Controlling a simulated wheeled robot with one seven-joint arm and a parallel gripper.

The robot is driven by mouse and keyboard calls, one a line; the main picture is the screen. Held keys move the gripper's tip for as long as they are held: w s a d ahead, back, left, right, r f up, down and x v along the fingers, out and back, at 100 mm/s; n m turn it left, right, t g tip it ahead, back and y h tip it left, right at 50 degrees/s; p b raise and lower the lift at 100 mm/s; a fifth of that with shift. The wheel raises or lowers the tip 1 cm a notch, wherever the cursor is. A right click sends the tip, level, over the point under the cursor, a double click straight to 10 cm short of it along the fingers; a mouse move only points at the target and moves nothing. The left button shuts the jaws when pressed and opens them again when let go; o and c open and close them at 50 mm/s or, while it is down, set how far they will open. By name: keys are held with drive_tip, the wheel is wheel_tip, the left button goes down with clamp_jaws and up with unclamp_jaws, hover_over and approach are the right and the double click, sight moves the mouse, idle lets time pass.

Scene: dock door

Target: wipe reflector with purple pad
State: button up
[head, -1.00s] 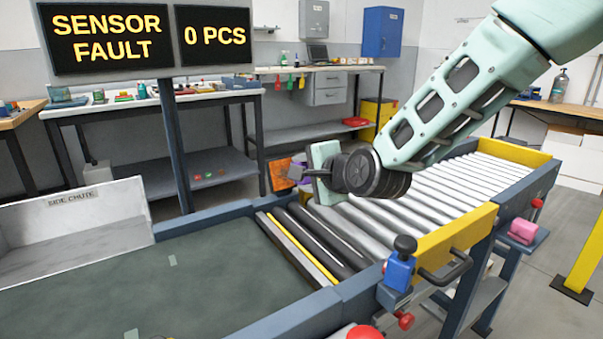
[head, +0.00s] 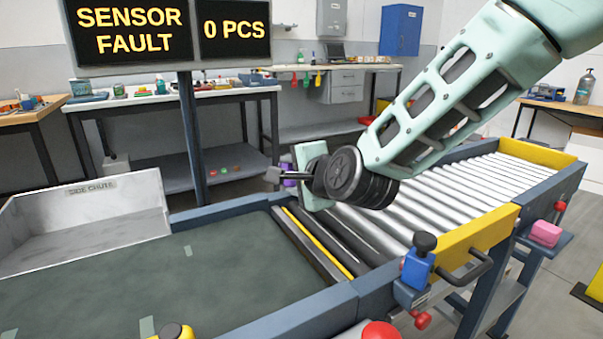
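My gripper (head: 275,175) hangs above the far left edge of the roller conveyor, pointing left and seen from the side behind its dark round wrist. Its fingers are small and partly covered, so I cannot tell whether they are open or shut. A small purple patch (head: 289,166) shows right at the fingers, above and below a dark finger part. It may be the purple pad, but I cannot tell whether it is held. I cannot make out a reflector for certain. A yellow piece with a dark round top (head: 172,331) is cut off by the bottom edge.
The dark green belt (head: 130,270) lies clear, with the side chute (head: 100,215) at left. A sign post (head: 193,130) stands behind it. A blue clamp with a black knob (head: 418,265) and a red button (head: 381,331) are near. A pink block (head: 545,233) sits on a right-hand shelf.

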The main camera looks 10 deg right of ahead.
drive_tip(key=shift+w+a+r, duration=0.15)
drive_tip(key=shift+r, duration=0.25)
drive_tip(key=shift+w+d, duration=0.45)
drive_tip(key=shift+d, duration=0.6)
drive_tip(key=shift+w+d, duration=0.4)
drive_tip(key=shift+d, duration=0.7)
drive_tip(key=shift+w+d, duration=0.45)
drive_tip(key=shift+d, duration=0.6)
drive_tip(key=shift+f, duration=0.1)
drive_tip(key=shift+a, duration=0.15)
drive_tip(key=shift+s+a+b, duration=0.15)
drive_tip(key=shift+s+a, duration=0.35)
drive_tip(key=shift+a, duration=0.5)
drive_tip(key=shift+s+a+b, duration=0.15)
drive_tip(key=shift+s+a, duration=0.3)
drive_tip(key=shift+a, duration=0.6)
drive_tip(key=shift+s+a+b, duration=0.15)
drive_tip(key=shift+s+a, duration=0.35)
drive_tip(key=shift+a, duration=0.5)
drive_tip(key=shift+p+v, duration=0.45)
drive_tip(key=shift+v, duration=2.6)
